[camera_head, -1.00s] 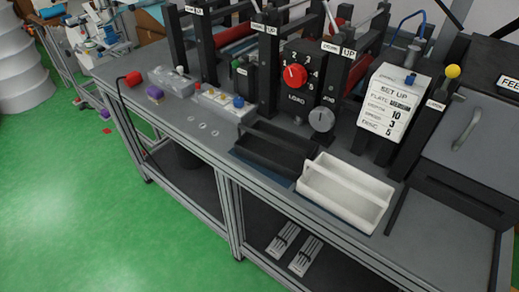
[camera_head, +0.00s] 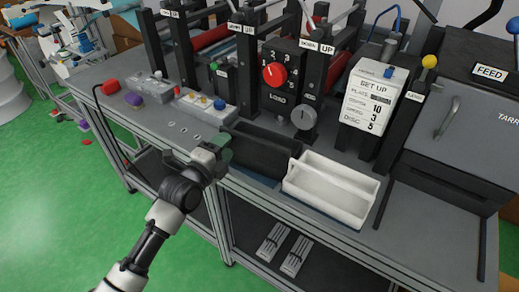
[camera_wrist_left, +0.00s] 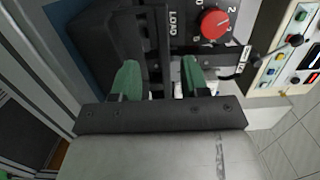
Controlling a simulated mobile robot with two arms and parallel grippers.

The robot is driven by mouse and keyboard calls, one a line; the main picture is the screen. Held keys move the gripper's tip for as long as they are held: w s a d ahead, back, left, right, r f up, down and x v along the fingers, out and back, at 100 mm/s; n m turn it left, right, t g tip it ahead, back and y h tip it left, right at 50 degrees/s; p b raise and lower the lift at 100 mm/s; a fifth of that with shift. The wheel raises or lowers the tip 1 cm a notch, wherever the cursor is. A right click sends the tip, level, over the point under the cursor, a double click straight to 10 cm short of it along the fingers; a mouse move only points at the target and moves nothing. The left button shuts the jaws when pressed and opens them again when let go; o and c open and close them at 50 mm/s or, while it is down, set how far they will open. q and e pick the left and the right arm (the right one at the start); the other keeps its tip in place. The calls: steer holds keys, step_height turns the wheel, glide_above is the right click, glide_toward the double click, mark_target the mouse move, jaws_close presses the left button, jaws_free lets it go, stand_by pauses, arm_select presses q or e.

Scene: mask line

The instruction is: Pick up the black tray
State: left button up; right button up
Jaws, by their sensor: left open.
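The black tray (camera_head: 264,153) is an open, dark box with raised ends, on the bench's front edge in the head view. It stands left of a white tray (camera_head: 330,188). In the left wrist view the black tray (camera_wrist_left: 103,38) fills the upper left. My left gripper (camera_head: 222,146) is at the tray's left end in the head view. Its green fingers (camera_wrist_left: 160,78) are open, with part of a dark upright edge showing beyond the gap. I cannot tell whether a finger touches the tray. My right gripper is not in view.
A machine with a red dial (camera_head: 275,75) stands behind the trays. A set-up board (camera_head: 368,103) and a grey feed box (camera_head: 465,135) are to the right. Left of the tray is a switch box (camera_head: 205,107). The bench is clear right of the white tray.

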mark_target(237, 135)
arm_select(q)
steer(key=x, duration=0.4)
steer(key=p+x, duration=0.1)
steer(key=x, duration=0.1)
steer(key=shift+s+d+r, duration=0.25)
steer(key=shift+d, duration=0.05)
jaws_close()
